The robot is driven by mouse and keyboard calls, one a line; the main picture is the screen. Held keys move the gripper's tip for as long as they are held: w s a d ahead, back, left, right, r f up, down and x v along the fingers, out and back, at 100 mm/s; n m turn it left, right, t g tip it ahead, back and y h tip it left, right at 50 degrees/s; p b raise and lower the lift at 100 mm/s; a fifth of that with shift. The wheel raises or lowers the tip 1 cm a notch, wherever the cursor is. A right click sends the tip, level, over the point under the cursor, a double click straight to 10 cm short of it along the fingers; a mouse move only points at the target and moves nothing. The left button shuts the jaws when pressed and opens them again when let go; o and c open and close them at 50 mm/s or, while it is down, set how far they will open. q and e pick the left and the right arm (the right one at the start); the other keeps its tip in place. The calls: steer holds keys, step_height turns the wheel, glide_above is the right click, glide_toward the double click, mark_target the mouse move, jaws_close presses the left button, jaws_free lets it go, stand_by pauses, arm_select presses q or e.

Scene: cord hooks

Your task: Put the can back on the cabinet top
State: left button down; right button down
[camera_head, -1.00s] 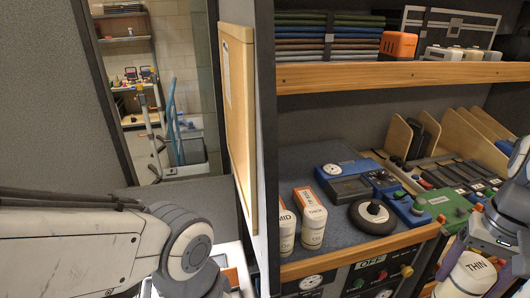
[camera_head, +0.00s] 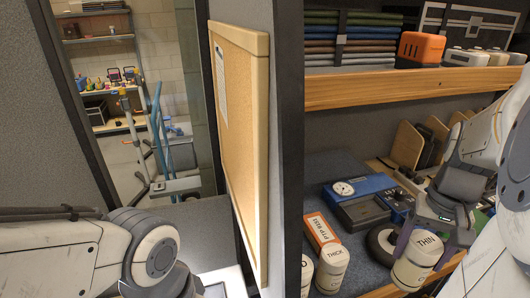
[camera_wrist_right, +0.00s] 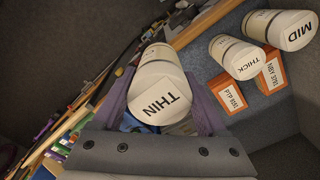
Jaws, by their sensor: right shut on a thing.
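The white can labelled THIN (camera_head: 414,268) is held by my right gripper (camera_head: 424,251), whose purple fingers close on its sides. It is roughly upright, slightly tilted, at the cabinet's front edge; I cannot tell its height over the surface. It also shows between the fingers in the right wrist view (camera_wrist_right: 160,72). The blue-grey cabinet top (camera_head: 328,180) carries a can labelled THICK (camera_head: 332,268), left of the held can with a gap. A can labelled MID (camera_wrist_right: 277,28) stands beyond THICK. My left arm shows at the left, but its gripper is out of view.
An orange-and-white box (camera_head: 322,231) stands behind the THICK can. A blue device with a dial (camera_head: 362,190) and a dark round object (camera_head: 381,243) sit on the top near the held can. A wooden shelf (camera_head: 400,84) runs above. A corkboard partition (camera_head: 240,130) is at left.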

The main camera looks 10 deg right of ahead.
steer(key=w+a+f+p, duration=0.1)
steer(key=w+f, duration=0.2)
steer(key=w+a+f, duration=0.1)
steer(key=w+f, duration=0.2)
steer(key=w+a+f+p, duration=0.1)
steer(key=w+f, duration=0.2)
steer(key=shift+w+a+f+p, duration=0.1)
steer(key=shift+w+a+p, duration=0.1)
steer(key=shift+p, duration=0.15)
steer(key=shift+f, duration=0.35)
steer(key=shift+f, duration=0.15)
jaws_free()
